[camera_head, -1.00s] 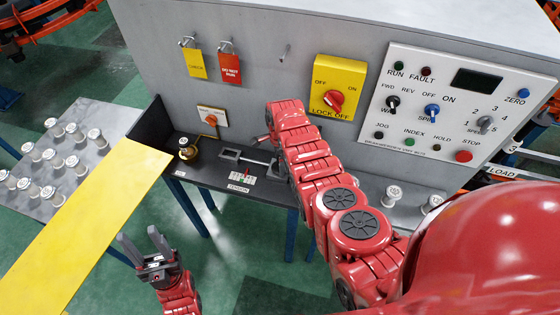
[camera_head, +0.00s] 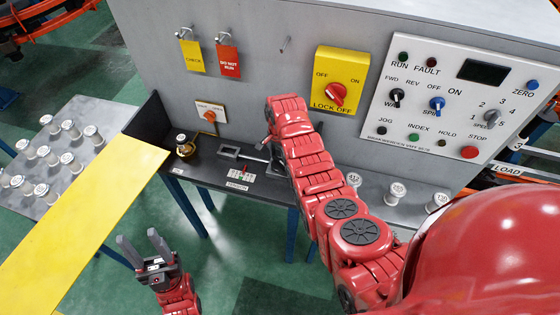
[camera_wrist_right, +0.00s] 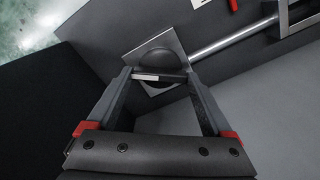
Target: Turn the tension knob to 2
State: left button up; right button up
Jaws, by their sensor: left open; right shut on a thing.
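The tension knob (camera_wrist_right: 154,64) appears in the right wrist view as a dark round knob on a light square plate, with a pale bar across its near side. My right gripper (camera_wrist_right: 157,77) has its two fingers on either side of it and is shut on it. In the head view my right arm hides most of this grip. A white scale with red marks (camera_head: 242,175) and a label (camera_head: 237,186) lie on the black shelf to its left. The numbers are too small to read.
A metal rod (camera_wrist_right: 232,38) runs from the plate to a frame. A brass part (camera_head: 186,147) stands on the shelf's left. The grey wall behind carries a yellow lock-off box (camera_head: 341,79) and control panel (camera_head: 460,100). A yellow board (camera_head: 85,230) lies left, beside a spindle table.

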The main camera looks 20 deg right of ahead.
aim_at(279, 160)
jog(key=n+b, duration=0.6)
jog(key=n, duration=0.1)
jog(key=shift+w+f+b, duration=0.15)
jog(key=shift+f+b, duration=0.05)
jog(key=shift+b, duration=0.15)
jog(key=n+b, duration=0.1)
jog(key=n, duration=0.1)
jog(key=shift+r+n+b, duration=0.1)
jog(key=shift+n+b, duration=0.2)
jog(key=shift+n, duration=0.1)
jog(key=shift+r+n+b, duration=0.1)
jog(key=shift+n+b, duration=0.3)
jog(key=shift+n, duration=1)
jog(key=o, duration=1.1)
jog(key=shift+o, duration=0.2)
notch_tip(279, 160, up, 12)
jog(key=p, duration=1.1)
jog(key=shift+a, duration=0.1)
